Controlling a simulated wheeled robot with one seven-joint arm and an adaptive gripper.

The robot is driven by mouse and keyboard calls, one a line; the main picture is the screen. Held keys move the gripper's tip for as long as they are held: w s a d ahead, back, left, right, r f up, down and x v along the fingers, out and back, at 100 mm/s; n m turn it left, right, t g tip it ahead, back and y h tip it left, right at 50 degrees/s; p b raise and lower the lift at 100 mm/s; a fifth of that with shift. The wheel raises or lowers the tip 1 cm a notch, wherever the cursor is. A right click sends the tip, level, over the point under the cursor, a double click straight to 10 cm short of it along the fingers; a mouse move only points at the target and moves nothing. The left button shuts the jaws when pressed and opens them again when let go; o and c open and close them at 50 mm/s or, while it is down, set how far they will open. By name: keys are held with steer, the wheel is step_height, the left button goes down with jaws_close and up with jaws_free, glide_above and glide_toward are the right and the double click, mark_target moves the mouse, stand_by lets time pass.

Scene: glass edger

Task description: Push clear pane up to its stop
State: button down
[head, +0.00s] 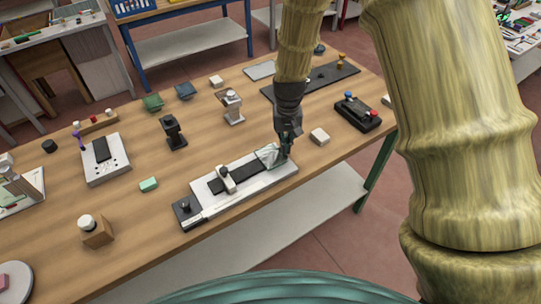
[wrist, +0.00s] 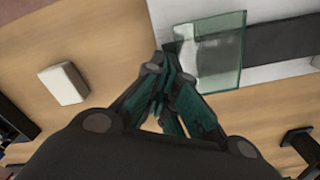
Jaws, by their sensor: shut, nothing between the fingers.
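The clear pane (head: 268,156) lies flat at the right end of the glass edger's pale base (head: 249,188), partly over the dark strip. In the wrist view the pane (wrist: 212,50) shows as a greenish see-through square, with the base and strip behind it. My gripper (head: 286,153) is shut and empty, pointing down at the pane's outer end. In the wrist view its fingertips (wrist: 167,62) are at the pane's left edge; I cannot tell whether they touch. A pale block (head: 226,179), possibly the stop, stands across the strip with a gap from the pane.
A white block (head: 320,136) lies right of my gripper; it also shows in the wrist view (wrist: 63,84). A black box with knobs (head: 357,112) stands farther right. A black stand (head: 173,132) and a green block (head: 149,184) are left of the edger. Bare wood lies between them.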

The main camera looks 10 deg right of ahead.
mark_target(248, 169)
steer(key=shift+s+a+p, duration=0.5)
steer(key=shift+s+a, duration=0.3)
steer(key=shift+a, duration=1.4)
steer(key=shift+s+a+p, duration=0.55)
steer(key=shift+s+a, duration=0.25)
steer(key=shift+a, duration=1.4)
steer(key=shift+s+a+p, duration=0.5)
steer(key=shift+s+a, duration=0.3)
steer(key=shift+a, duration=1.4)
stand_by(0.4)
steer(key=shift+r, duration=0.1)
steer(key=shift+w+d+r+p, duration=0.1)
steer(key=shift+d+r+p, duration=0.15)
steer(key=shift+r+p, duration=0.85)
steer(key=shift+w+d+r+p, duration=0.15)
steer(key=shift+r+p, duration=0.55)
steer(key=shift+r, duration=0.7)
